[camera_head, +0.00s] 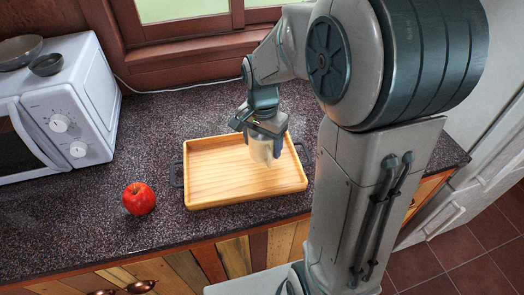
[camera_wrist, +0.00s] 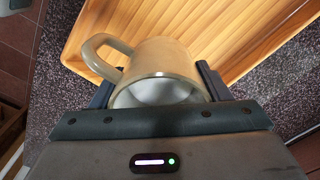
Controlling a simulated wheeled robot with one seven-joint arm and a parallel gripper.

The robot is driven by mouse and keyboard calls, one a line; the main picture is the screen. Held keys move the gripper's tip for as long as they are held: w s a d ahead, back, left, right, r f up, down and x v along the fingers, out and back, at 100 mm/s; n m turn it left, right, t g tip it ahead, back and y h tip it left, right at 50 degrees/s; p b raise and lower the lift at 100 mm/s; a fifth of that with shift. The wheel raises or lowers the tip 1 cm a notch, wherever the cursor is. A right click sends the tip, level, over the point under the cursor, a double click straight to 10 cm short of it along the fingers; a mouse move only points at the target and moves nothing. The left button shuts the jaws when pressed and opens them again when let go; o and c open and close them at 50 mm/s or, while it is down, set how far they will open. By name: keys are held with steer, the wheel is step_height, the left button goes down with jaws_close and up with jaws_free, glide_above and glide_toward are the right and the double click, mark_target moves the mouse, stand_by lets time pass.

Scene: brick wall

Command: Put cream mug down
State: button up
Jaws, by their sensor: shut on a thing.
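The cream mug (camera_wrist: 165,62) is between the two fingers of my gripper (camera_wrist: 155,88) in the wrist view, with its handle (camera_wrist: 95,55) toward the left and its open rim facing the camera. In the head view my gripper (camera_head: 263,126) is shut on the mug (camera_head: 262,150), which hangs over the back right part of a wooden tray (camera_head: 215,175). The tray also shows behind the mug in the wrist view (camera_wrist: 225,25). I cannot tell whether the mug touches the tray floor.
A red apple (camera_head: 139,198) lies on the dark speckled counter (camera_head: 160,120), left of the tray. A white microwave (camera_head: 70,110) with bowls (camera_head: 46,64) on top stands at the far left. The rest of the tray is empty. The counter's front edge is close in front of the tray.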

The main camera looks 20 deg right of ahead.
mark_target(262, 153)
steer(key=shift+f, duration=2)
steer(key=shift+f, duration=0.2)
steer(key=o, duration=1.3)
steer(key=shift+c, duration=0.2)
steer(key=shift+r, duration=0.15)
